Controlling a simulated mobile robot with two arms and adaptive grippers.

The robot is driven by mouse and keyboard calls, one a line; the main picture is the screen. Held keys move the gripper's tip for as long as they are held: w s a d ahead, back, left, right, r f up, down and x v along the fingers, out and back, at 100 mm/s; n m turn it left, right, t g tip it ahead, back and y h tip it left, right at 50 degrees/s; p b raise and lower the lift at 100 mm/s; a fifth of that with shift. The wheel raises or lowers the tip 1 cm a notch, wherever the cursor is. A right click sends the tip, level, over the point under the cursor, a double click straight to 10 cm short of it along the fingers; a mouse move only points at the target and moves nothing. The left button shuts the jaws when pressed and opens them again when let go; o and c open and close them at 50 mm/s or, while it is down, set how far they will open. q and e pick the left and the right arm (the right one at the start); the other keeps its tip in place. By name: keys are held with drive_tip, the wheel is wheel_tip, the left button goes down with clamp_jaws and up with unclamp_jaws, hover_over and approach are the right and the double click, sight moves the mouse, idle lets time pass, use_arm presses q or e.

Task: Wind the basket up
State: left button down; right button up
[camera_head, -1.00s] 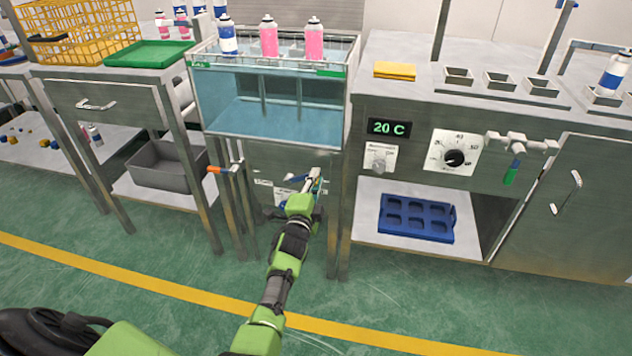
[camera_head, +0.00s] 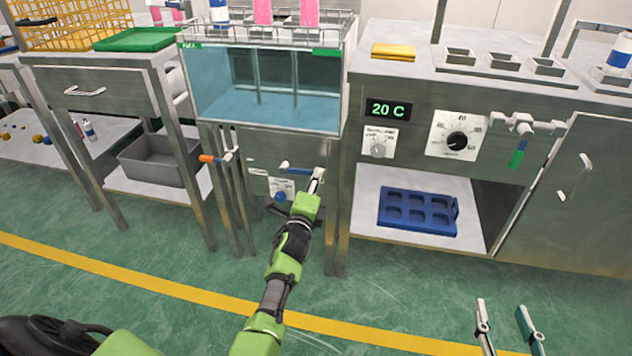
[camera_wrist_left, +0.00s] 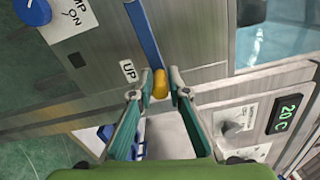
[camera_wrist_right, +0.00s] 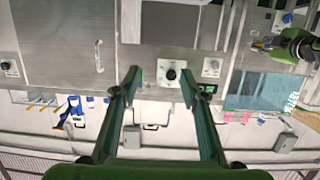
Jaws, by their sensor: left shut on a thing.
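The wire basket (camera_head: 252,34) sits at the top of the water tank (camera_head: 215,95), with spray cans standing in it. Their tops are cut off by the frame. The crank (camera_head: 298,168) below the tank has a blue arm, pointing right in the head view. My left gripper (camera_head: 319,175) is shut on its yellow knob (camera_wrist_left: 160,84), which shows between the fingertips in the left wrist view. An "UP" label (camera_wrist_left: 128,71) is beside the crank arm. My right gripper (camera_head: 503,305) is open and empty, low at the right over the floor.
Right of the tank, a bench carries a 20 C display (camera_head: 388,108), a dial (camera_head: 457,137) and a green-handled valve (camera_head: 519,150). A blue tray (camera_head: 418,212) lies on its lower shelf. A pump switch (camera_wrist_left: 33,12) is near the crank. The floor in front is clear.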

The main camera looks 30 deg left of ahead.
use_arm(q)
drive_tip(key=shift+a+f+m+b, duration=0.2)
drive_tip(key=shift+f+m+b, duration=0.15)
drive_tip(key=shift+f+m, duration=0.15)
use_arm(e)
drive_tip(key=shift+w+a+r+t+y, duration=0.15)
drive_tip(key=shift+r+t, duration=0.3)
drive_tip(key=shift+r, duration=0.5)
drive_tip(key=shift+w+a+r+t+y, duration=0.2)
drive_tip(key=shift+r+t, duration=0.3)
drive_tip(key=shift+r, duration=0.45)
drive_tip(key=shift+w+a+r+t+y, duration=0.15)
drive_tip(key=shift+r+t, duration=0.3)
drive_tip(key=shift+r, duration=0.5)
use_arm(q)
drive_tip(key=c, duration=2)
unclamp_jaws()
drive_tip(key=shift+s, duration=0.1)
drive_tip(key=shift+c, duration=0.2)
drive_tip(key=shift+r, duration=0.1)
use_arm(e)
drive_tip(key=shift+a, duration=0.1)
drive_tip(key=shift+f, duration=0.1)
use_arm(q)
drive_tip(key=shift+s+d, duration=0.1)
drive_tip(key=shift+s, duration=0.05)
drive_tip(key=v, duration=1.1)
drive_tip(key=shift+s, duration=0.3)
drive_tip(key=shift+d, duration=0.1)
